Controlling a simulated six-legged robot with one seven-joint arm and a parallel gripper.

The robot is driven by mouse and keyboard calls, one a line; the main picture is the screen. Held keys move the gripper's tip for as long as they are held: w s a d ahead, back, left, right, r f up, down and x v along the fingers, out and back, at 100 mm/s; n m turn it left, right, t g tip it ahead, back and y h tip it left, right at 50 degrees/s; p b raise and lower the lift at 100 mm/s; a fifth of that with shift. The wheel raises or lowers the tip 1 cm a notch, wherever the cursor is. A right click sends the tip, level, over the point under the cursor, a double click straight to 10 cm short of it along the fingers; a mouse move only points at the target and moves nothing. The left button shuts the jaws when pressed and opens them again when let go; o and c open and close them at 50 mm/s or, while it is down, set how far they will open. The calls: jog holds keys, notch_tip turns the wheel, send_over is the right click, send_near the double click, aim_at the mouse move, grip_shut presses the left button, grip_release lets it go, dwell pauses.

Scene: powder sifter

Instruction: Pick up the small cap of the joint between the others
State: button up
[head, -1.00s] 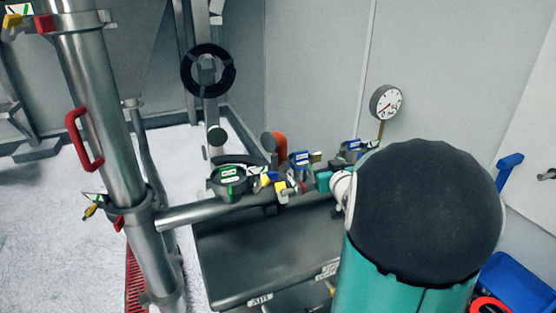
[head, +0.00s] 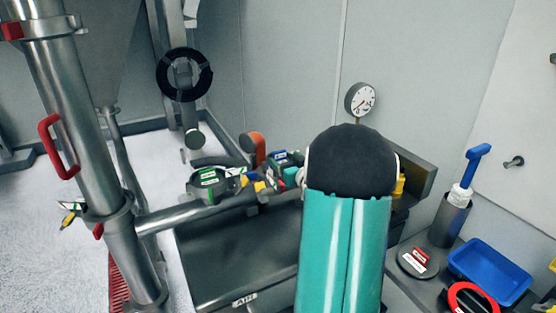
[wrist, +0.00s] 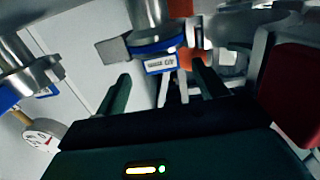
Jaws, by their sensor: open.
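In the wrist view a grey cap with a blue rim and a white-and-blue label (wrist: 160,62) sits on a steel pipe joint, with a flat grey lever at its left. My gripper (wrist: 161,70) is open, its two dark green fingers spread below and to either side of this cap, with nothing between them that I can see held. Another blue-rimmed joint (wrist: 38,90) is at the left. In the head view the blue-labelled cap (head: 279,157) is beside a green-labelled cap (head: 208,180) on the pipe. My arm hides the gripper and part of the row there.
A pressure gauge (head: 361,100) stands behind the row, and an orange elbow (head: 253,145) rises beside the caps. A dark steel trough (head: 225,260) lies below. A blue tray (head: 489,272) and steel cup (head: 449,222) are at the right. A red part (wrist: 290,95) is close at right in the wrist view.

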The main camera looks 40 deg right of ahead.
aim_at(280, 154)
jog(key=shift+x, duration=3.25)
jog(key=shift+a+r, duration=0.1)
jog(key=c, duration=1.1)
